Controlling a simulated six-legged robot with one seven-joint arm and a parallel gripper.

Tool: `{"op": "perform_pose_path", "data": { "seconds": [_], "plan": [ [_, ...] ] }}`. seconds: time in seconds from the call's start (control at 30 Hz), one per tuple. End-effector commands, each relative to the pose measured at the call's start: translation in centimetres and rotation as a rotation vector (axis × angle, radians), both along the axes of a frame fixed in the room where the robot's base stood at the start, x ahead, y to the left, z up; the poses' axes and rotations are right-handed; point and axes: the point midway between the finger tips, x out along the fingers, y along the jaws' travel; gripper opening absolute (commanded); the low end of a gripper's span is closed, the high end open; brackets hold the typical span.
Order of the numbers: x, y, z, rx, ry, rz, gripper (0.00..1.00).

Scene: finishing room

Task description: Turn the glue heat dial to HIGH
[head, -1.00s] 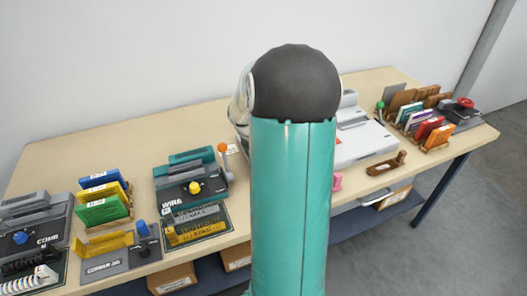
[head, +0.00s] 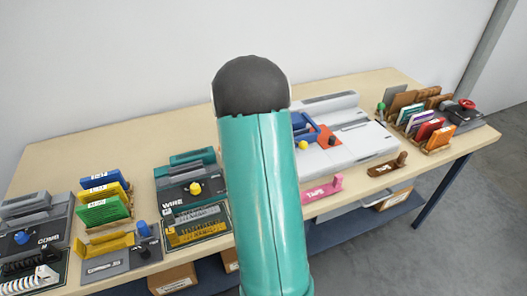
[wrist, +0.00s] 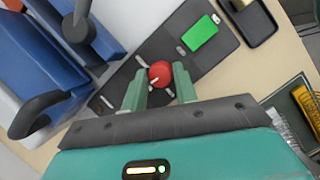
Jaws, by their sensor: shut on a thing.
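A red dial (wrist: 160,73) with a white pointer line sits on a dark panel (wrist: 140,88) in the wrist view. Small light marks stand around it, too small to read, so I cannot tell which is HIGH. My gripper (wrist: 160,70) is shut on the dial, with one green finger on each side. The pointer slants toward the lower left of the picture. In the head view my arm hides the dial and my gripper.
A green rectangle (wrist: 201,34) lies on the panel beyond the dial. Blue blocks with black handles (wrist: 35,113) rise at the left. In the head view, the wire machine (head: 187,180) is left of my arm and a white machine (head: 345,145) right.

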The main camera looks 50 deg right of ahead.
Motion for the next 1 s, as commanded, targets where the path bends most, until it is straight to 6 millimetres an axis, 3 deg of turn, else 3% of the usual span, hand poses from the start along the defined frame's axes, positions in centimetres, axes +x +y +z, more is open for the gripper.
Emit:
{"op": "perform_pose_path", "data": {
  "seconds": [1.0],
  "plan": [
    [0.03, -0.56, -0.09, 0.001, 0.0, -0.936, 0.06]
  ]
}}
